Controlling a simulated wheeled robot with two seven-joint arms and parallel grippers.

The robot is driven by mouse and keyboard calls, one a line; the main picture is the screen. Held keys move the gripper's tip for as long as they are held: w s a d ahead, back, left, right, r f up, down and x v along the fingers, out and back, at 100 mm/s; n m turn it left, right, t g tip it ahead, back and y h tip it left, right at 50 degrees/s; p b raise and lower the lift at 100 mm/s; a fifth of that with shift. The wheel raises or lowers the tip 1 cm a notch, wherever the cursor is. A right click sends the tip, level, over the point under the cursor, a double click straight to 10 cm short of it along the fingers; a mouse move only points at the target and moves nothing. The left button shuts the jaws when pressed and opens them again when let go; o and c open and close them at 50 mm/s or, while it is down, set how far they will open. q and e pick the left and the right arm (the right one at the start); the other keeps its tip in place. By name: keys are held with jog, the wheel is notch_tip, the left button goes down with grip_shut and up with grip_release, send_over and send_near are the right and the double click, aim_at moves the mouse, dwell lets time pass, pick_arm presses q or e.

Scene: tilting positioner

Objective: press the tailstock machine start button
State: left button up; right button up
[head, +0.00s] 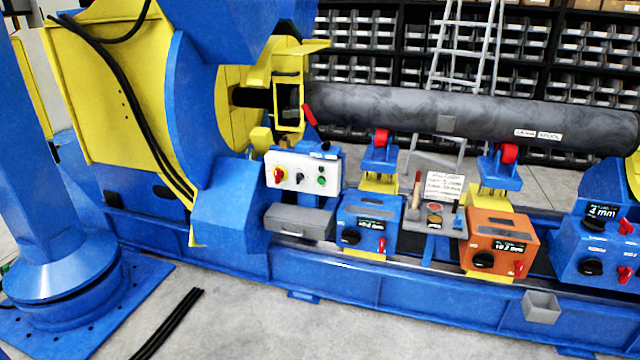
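A white control box (303,172) stands by the headstock, left of centre. It carries a red button (278,173), a dark knob (300,177) and a green button (321,181). At the right edge a blue unit (597,250) has a display reading about 4 mm, dark knobs and red handles; I cannot tell a start button on it. No label tying any button to the tailstock is readable. Neither of my grippers is in view.
A long dark cylinder (400,113) lies over red rollers (508,153) on blue stands. A blue box (369,225), an orange box (497,243) and a tool tray (452,218) sit on the blue bed. Grey floor (260,330) lies in front. A blue column (45,180) stands at left.

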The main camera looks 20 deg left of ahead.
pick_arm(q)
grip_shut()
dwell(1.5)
